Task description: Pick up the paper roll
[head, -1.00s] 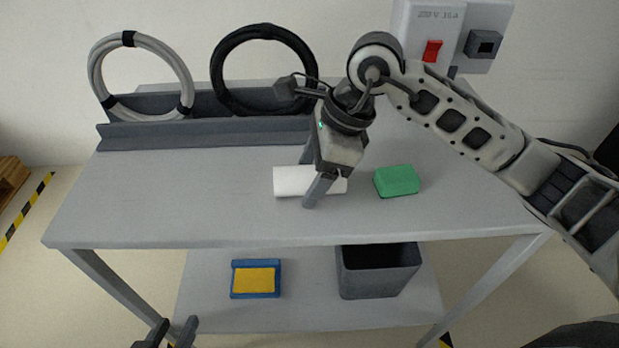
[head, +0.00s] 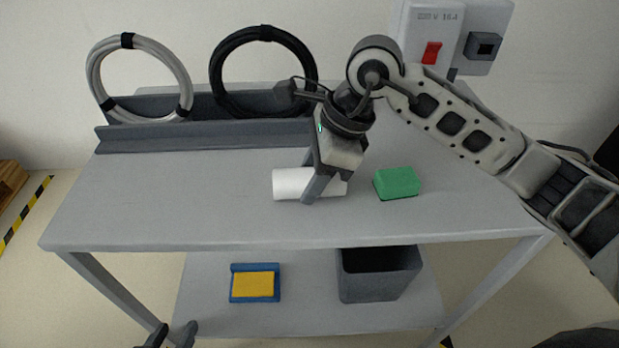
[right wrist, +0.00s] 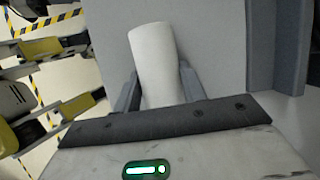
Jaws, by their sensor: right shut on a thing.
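The white paper roll (head: 291,184) lies on its side on the grey table top, its length running left to right. My right gripper (head: 308,188) reaches down over it from above, with a finger on each side, shut on the roll's middle. The right wrist view shows the roll (right wrist: 155,60) between the two fingers (right wrist: 158,90). The roll appears to rest on or just above the table; I cannot tell which. My left gripper (head: 172,338) is at the bottom edge of the head view, low in front of the cart, its fingers apart and nothing visible between them.
A green block (head: 397,182) lies right of the roll. A grey rack (head: 200,137) at the back holds a white cable coil (head: 98,80) and a black one (head: 216,70). The lower shelf carries a grey bin (head: 380,285) and a blue-and-yellow item (head: 254,283). The table's left side is clear.

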